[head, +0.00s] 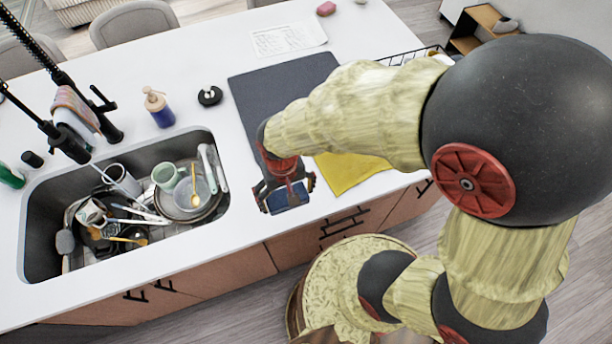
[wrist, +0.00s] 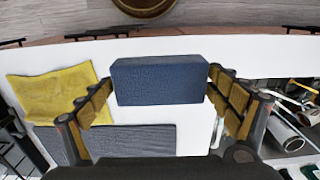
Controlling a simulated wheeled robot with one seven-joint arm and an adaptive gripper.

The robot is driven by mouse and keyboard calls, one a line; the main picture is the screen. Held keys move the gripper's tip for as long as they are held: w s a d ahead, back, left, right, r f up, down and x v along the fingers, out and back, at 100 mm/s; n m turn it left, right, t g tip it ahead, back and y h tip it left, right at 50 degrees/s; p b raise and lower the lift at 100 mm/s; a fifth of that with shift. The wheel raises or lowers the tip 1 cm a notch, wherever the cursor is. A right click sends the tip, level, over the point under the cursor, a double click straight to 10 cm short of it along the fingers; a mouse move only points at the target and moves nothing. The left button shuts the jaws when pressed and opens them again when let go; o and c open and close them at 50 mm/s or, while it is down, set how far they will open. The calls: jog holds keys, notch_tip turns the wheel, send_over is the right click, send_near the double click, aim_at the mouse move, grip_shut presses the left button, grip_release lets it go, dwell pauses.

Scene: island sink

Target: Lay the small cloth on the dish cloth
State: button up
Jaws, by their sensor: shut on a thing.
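My gripper (head: 286,197) is over the white counter near its front edge, between the sink and the yellow cloth. In the wrist view its two fingers (wrist: 162,86) are shut on a small blue, block-shaped piece (wrist: 158,80), which I take as the small cloth, though it looks thick like a sponge. Its blue face also shows between the fingers in the head view (head: 291,196). The yellow cloth (head: 352,171), likely the dish cloth, lies flat right of my gripper, partly hidden by my arm. It also shows at left in the wrist view (wrist: 52,95).
A dark mat (head: 262,98) lies behind my gripper. The sink (head: 40,200) at left holds several dishes and utensils. A blue soap bottle (head: 160,110) and a black round item (head: 210,96) stand behind it. A striped cloth (head: 75,105) hangs on the tap.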

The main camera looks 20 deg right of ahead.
jog(key=w+d+f+b, duration=0.1)
jog(key=w+d+f, duration=0.8)
jog(key=shift+w+d, duration=0.15)
jog(key=shift+d, duration=0.05)
jog(key=f, duration=0.3)
jog(key=shift+w+d+f, duration=0.2)
jog(key=shift+w+d, duration=0.05)
jog(key=shift+d, duration=0.05)
jog(key=shift+f, duration=0.1)
jog(key=shift+f, duration=0.1)
jog(key=shift+f, duration=0.15)
jog(key=o, duration=1.1)
jog(key=shift+o, duration=0.2)
